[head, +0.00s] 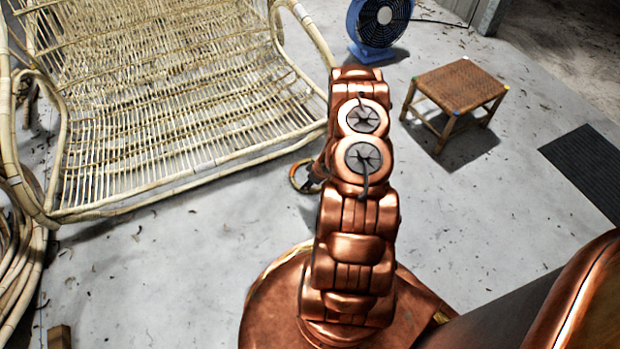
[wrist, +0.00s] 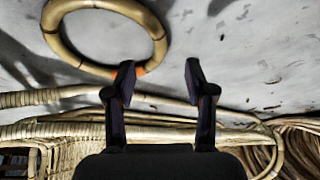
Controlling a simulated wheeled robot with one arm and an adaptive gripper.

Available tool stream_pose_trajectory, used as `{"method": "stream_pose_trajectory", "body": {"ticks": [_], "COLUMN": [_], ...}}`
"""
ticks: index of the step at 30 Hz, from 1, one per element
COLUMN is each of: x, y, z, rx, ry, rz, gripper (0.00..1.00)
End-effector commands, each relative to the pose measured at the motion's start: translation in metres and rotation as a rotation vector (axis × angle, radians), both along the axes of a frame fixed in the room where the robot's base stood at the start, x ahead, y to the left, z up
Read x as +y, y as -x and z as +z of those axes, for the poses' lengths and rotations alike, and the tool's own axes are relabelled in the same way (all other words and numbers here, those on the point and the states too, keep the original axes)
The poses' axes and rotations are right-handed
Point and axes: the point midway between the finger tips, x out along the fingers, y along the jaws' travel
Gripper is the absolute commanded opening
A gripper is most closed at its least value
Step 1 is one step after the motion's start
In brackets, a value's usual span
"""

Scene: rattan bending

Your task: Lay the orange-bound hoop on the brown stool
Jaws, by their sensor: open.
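The hoop (head: 294,182) shows partly in the head view, left of my arm, with an orange part on its rim. In the wrist view the pale rattan hoop (wrist: 75,62) is at the upper left, its orange binding (wrist: 138,71) beside the left fingertip. I cannot tell whether the left finger touches the hoop. In the head view my arm hides most of the gripper. The brown stool (head: 462,84) stands upright at the upper right, its woven top bare, with coloured corners.
A large rattan seat frame (head: 160,110) fills the left. Rattan coils (head: 18,260) lie at the left edge. A blue fan (head: 378,25) stands at the back, left of the stool. A dark mat (head: 590,165) lies at the right. The floor between my arm and the stool is clear.

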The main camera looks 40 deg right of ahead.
Motion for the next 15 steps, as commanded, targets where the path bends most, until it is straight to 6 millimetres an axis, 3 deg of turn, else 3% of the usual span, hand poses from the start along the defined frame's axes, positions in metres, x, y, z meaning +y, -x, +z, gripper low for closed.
{"method": "stream_pose_trajectory", "body": {"ticks": [15], "x": [0.006], "y": [-0.028], "z": [-0.052], "rx": [0.0], "ry": [0.001], "rz": [0.002], "gripper": [0.54]}}
